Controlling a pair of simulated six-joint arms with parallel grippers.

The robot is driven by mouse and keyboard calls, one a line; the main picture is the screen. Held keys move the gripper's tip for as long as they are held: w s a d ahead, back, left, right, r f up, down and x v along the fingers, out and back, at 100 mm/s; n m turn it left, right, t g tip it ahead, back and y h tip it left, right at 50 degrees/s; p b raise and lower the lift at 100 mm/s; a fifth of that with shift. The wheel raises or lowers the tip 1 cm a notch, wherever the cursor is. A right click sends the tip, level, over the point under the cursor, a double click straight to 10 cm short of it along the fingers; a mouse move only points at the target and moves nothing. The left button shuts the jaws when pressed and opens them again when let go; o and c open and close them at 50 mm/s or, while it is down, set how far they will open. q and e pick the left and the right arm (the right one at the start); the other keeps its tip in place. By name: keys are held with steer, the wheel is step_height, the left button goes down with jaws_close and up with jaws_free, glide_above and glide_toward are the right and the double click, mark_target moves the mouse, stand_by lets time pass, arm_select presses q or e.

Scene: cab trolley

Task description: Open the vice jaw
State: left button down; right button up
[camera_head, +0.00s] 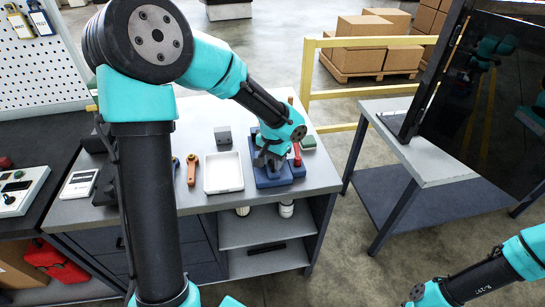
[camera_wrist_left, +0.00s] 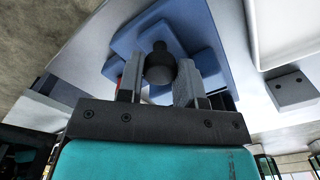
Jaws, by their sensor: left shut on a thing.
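The blue vice (camera_head: 270,181) sits near the right end of the grey workbench, and it fills the upper middle of the left wrist view (camera_wrist_left: 128,42). My left gripper (camera_head: 268,160) reaches down over it from above. In the left wrist view its two grey fingers (camera_wrist_left: 160,88) are on either side of a dark round knob (camera_wrist_left: 160,66) on the vice, shut on it. The jaw gap is mostly hidden by the gripper in the head view. My right gripper is out of view; only part of my right arm shows at the lower right.
A white tray (camera_head: 209,185) stands just left of the vice, with a grey block (camera_head: 223,135) behind it. A red upright piece (camera_head: 297,155) and a green block (camera_head: 308,142) are close on the right. An orange piece (camera_head: 191,169) lies further left.

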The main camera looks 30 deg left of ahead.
arm_select(q)
steer(key=c, duration=1.1)
jaws_free()
steer(key=shift+o, duration=0.2)
step_height(320, 180, up, 18)
steer(key=shift+f, duration=0.25)
